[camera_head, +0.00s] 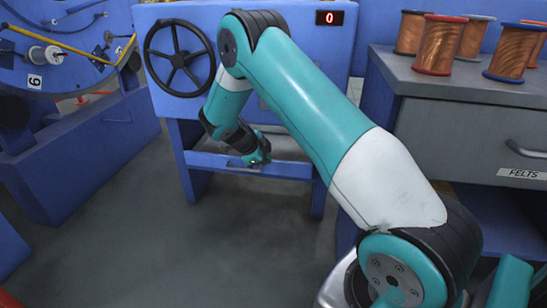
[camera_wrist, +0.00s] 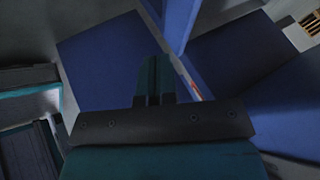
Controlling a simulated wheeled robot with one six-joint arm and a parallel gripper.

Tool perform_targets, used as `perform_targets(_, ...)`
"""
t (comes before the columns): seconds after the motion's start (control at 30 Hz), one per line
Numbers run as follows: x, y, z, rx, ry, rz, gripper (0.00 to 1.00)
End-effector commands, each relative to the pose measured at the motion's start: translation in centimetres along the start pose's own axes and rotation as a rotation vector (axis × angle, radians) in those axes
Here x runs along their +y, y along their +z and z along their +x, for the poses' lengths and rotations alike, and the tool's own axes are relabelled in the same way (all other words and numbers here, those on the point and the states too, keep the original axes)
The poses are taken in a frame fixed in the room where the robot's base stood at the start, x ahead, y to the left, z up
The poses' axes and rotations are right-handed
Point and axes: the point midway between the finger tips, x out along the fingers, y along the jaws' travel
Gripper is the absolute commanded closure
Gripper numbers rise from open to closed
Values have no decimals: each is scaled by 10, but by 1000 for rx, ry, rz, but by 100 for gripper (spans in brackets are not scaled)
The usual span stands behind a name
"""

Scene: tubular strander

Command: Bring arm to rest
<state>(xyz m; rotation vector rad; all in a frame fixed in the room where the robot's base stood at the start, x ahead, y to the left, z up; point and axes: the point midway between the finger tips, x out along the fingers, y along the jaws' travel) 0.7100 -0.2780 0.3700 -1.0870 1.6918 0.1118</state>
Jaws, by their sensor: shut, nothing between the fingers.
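My arm stretches from the lower right of the head view up to the blue machine stand and bends down at its elbow. My gripper (camera_head: 262,158) hangs low in front of the stand's lower shelf, small and partly hidden by its own wrist. In the wrist view my gripper (camera_wrist: 154,62) shows its two fingers pressed together with nothing between them. Blue panels and a grey floor lie beyond the fingers. I cannot tell whether the gripper touches the shelf edge.
The blue stand carries a black handwheel (camera_head: 180,57) and a red "0" display (camera_head: 330,17). A grey cabinet (camera_head: 470,120) marked "FELTS" bears several copper spools (camera_head: 440,46) at right. A blue strander (camera_head: 75,100) stands at left. The grey floor (camera_head: 240,240) between is clear.

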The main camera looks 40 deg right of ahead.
Motion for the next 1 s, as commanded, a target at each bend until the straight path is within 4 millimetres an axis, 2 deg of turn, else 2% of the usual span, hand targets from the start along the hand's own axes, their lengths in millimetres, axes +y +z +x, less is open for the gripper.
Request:
perform_targets(0.03,-2,-1,-13,-1,0,-3,100)
perform_targets(0.13,-1,0,-25,-1,0,-2,100)
perform_targets(0.47,0,0,-31,0,3,-1,100)
perform_targets(0.57,0,-1,-45,-25,9,-50,100)
perform_targets(0.67,3,-2,-86,-109,24,-219,100)
perform_targets(0.77,16,-7,-152,-253,28,-521,100)
perform_targets(0.8,26,-12,-182,-322,20,-666,100)
perform_targets(0.87,44,-21,-225,-426,-9,-896,100)
perform_targets(0.9,57,-29,-254,-495,-37,-1049,100)
perform_targets(1.0,96,-54,-319,-661,-145,-1427,100)
